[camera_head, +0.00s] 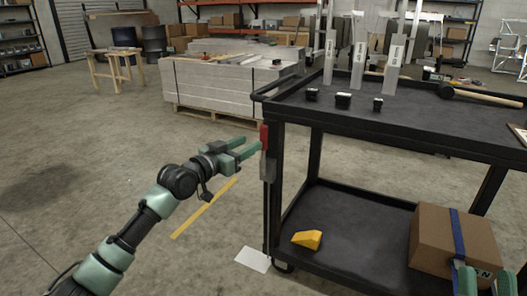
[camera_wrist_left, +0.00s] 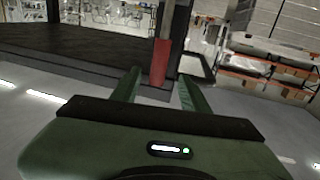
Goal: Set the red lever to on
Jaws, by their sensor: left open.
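The red lever (camera_head: 264,137) is on the near left corner post of the black cart, upright above a grey bracket (camera_head: 264,168). My left gripper (camera_head: 248,146) is open at the lever's left, fingers pointing at it. In the left wrist view the red lever (camera_wrist_left: 160,62) stands beyond and between the spread fingertips of my left gripper (camera_wrist_left: 159,76). Whether the fingers touch it I cannot tell. My right gripper (camera_head: 487,276) shows at the bottom right corner, its two green fingers apart, partly cut off.
The black cart (camera_head: 420,122) carries several upright grey pieces, small black items and a mallet (camera_head: 480,96). Its lower shelf holds a cardboard box (camera_head: 430,240) and a yellow wedge (camera_head: 307,239). A stack of long boards (camera_head: 225,85) stands behind.

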